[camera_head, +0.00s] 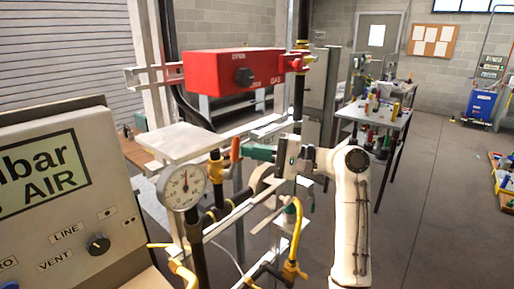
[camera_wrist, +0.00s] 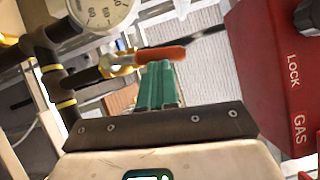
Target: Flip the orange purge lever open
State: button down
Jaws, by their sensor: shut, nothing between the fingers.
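The orange purge lever (camera_wrist: 160,54) runs sideways across the wrist view, joined at its left end to a brass valve (camera_wrist: 118,64) on dark piping. In the head view, the lever (camera_head: 235,149) stands upright just left of my fingertips. My gripper (camera_head: 247,151) has green fingers and reaches left toward the lever. In the wrist view, my gripper (camera_wrist: 160,66) is shut and empty, its tips right at the lever's near edge. I cannot tell whether they touch it. The fingers hide a little of what lies below the lever.
A red gas box (camera_head: 234,72) with a black knob is above my gripper, and at right in the wrist view (camera_wrist: 285,75). A round gauge (camera_head: 183,186) and dark pipes (camera_wrist: 58,75) are left. A grey control panel (camera_head: 60,195) fills the near left. Open floor (camera_head: 430,200) lies right.

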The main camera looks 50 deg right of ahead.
jog(key=shift+a+r+n+g+p, duration=0.4)
jog(key=shift+a+n+p, duration=0.25)
jog(key=shift+n, duration=0.35)
jog(key=shift+a, duration=0.1)
jog(key=shift+h, duration=0.3)
